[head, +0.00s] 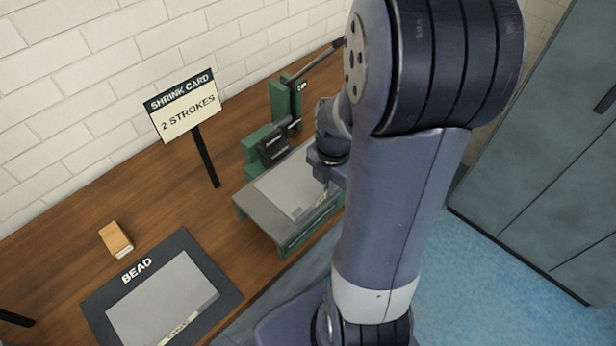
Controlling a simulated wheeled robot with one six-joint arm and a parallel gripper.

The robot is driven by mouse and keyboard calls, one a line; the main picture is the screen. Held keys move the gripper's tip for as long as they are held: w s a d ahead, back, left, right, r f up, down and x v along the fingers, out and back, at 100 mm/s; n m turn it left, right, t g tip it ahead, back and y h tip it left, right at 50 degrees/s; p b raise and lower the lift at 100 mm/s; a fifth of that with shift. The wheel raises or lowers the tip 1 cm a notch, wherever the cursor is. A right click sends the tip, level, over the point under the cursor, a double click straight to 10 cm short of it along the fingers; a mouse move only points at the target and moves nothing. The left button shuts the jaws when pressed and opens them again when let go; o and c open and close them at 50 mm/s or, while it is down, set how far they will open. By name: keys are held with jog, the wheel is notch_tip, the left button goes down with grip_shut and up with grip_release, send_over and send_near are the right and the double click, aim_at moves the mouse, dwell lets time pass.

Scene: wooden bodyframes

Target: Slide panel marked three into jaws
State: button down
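A green machine (272,137) with a long dark lever stands on the wooden bench, and its dark jaws (274,150) are at the back of its grey table. A flat grey panel (283,192) lies on that table, its far edge close to the jaws. I cannot tell whether it is in them. My gripper (328,172) is over the right side of this panel, largely hidden by my arm, so its fingers and any hold do not show. Another grey panel (160,295) lies on the dark BEAD mat (222,279). No panel's number is readable.
A SHRINK CARD sign (183,110) reading "2 STROKES" stands on a dark post left of the machine. A small wooden block (116,239) sits behind the mat. A white brick wall (90,70) backs the bench. Grey-green cabinets (560,140) stand at right beyond blue floor.

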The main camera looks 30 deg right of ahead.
aim_at(311, 180)
jog(key=shift+w, duration=0.2)
jog(key=shift+w+a, duration=0.35)
jog(key=shift+w, duration=0.55)
jog(key=shift+w+a, duration=0.1)
jog(key=shift+w, duration=0.15)
jog(key=shift+w+a, duration=0.15)
jog(key=shift+w, duration=0.3)
jog(key=shift+w, duration=0.15)
jog(key=shift+w+a, duration=0.2)
jog(key=shift+w, duration=0.25)
jog(key=shift+w+a, duration=0.2)
jog(key=shift+w, duration=0.25)
jog(key=c, duration=2.1)
grip_release()
jog(key=o, duration=0.5)
jog(key=shift+o, duration=0.5)
